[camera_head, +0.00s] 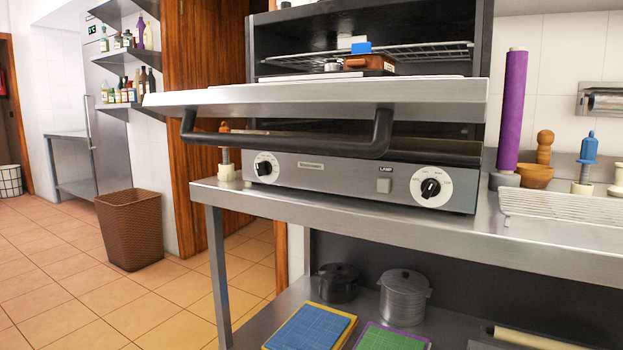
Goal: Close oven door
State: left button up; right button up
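The oven (328,171) stands on a steel counter. Its door (330,99) is open, hinged down and sticking out toward me close to level. A black bar handle (285,145) hangs below the door's front edge. Inside the open oven a wire rack (425,55) shows, with a brown dish (369,64) and a blue item (361,48) at its level. The front panel has two round dials and a small lamp button. Neither of my grippers shows in the head view.
The steel counter (395,225) carries a purple roll (512,110), a mortar (535,176) and a wire grid (565,206) on the right. Pots and cutting boards lie on the lower shelf. A brown basket (131,230) stands on the tiled floor, which is open at the left.

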aim_at(462, 99)
jog(key=u, duration=1.05)
jog(key=i, duration=0.7)
jog(key=z, duration=0.65)
